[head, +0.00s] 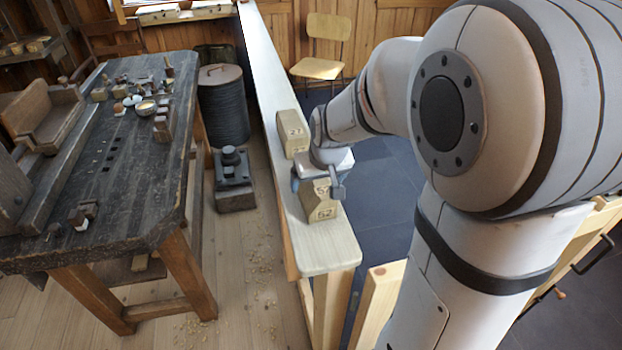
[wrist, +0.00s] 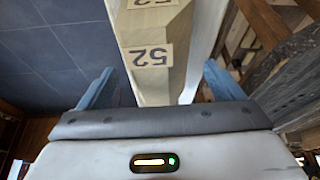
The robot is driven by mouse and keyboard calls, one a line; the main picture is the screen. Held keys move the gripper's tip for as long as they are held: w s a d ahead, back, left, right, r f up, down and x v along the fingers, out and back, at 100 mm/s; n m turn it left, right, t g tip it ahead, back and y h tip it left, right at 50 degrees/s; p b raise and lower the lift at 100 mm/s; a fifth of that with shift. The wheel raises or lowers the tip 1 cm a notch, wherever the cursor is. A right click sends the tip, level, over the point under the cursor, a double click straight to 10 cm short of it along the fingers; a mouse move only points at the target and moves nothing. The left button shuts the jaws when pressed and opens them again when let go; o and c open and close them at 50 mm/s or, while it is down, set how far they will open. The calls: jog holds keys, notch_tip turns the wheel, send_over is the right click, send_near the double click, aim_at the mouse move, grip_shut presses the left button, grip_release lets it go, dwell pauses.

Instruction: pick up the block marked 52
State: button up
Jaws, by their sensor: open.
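The block marked 52 (head: 320,211) is a pale wooden piece with bevelled faces, standing near the front end of a long narrow pale rail. It also shows in the wrist view (wrist: 155,75), with its 52 label upside down. My gripper (head: 318,187) is at the block's upper part, and its wrist hides some of the block in the head view. In the wrist view my gripper's (wrist: 159,68) blue fingers are open, one on each side of the block, with a visible gap on both sides. I cannot tell how deep they reach.
A similar block (head: 292,138) with a partly readable label stands behind on the same rail (head: 330,255). A dark workbench (head: 110,190) with tools stands to the left. A dark drum (head: 224,105) and a chair (head: 318,68) are farther back.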

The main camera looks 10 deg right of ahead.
jog(key=shift+w+p+x, duration=0.2)
jog(key=shift+p+x, duration=0.1)
jog(key=shift+x, duration=2.35)
jog(key=shift+a+r, duration=0.1)
jog(key=shift+a, duration=0.1)
jog(key=shift+c, duration=0.2)
jog(key=c, duration=1.2)
